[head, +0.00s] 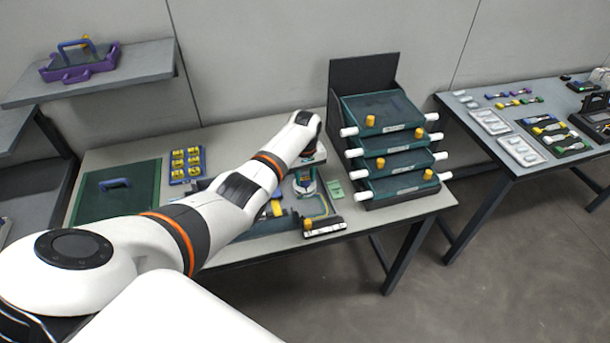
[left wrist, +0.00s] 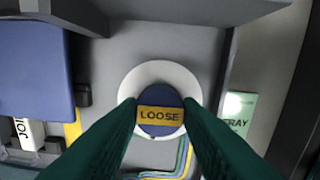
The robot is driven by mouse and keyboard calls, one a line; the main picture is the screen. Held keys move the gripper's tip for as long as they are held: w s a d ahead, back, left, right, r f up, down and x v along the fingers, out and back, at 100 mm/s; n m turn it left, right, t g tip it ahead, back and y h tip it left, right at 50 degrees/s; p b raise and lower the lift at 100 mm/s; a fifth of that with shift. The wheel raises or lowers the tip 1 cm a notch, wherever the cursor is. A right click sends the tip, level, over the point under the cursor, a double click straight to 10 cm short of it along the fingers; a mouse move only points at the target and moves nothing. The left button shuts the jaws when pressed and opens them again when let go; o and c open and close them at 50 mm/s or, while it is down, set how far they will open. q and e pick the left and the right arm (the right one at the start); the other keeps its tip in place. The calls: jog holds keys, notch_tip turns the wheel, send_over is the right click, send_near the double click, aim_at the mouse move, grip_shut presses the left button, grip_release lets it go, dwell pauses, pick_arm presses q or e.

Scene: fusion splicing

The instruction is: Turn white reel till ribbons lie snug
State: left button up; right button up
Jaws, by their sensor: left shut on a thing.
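The white reel (left wrist: 184,78) shows in the left wrist view as a white disc on a grey tray surface. A blue round knob (left wrist: 160,98) sits at its middle, with a yellow label (left wrist: 160,115) reading "LOOSE". My left gripper (left wrist: 162,112) is shut on the knob, its dark green fingers on either side. Coloured ribbons (left wrist: 172,165), blue, green and yellow, run from below the reel toward the bottom of that view. In the head view my left gripper (head: 306,165) is over the tray, and my arm hides part of it. My right gripper is not in view.
A green card (left wrist: 238,110) lies right of the reel. A blue block (left wrist: 35,75) stands left. In the head view, a rack of stacked trays (head: 392,150) stands right of the work area. A second table (head: 540,125) with small parts is farther right. A green mat (head: 115,190) lies left.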

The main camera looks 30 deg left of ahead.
pick_arm(q)
jog(key=m, duration=0.4)
jog(key=shift+r+p, duration=0.1)
jog(key=shift+p, duration=0.3)
jog(key=m, duration=0.7)
jog(key=shift+m, duration=0.3)
jog(key=m, duration=0.4)
jog(key=shift+a, duration=0.1)
jog(key=shift+m, duration=0.3)
jog(key=o, duration=1)
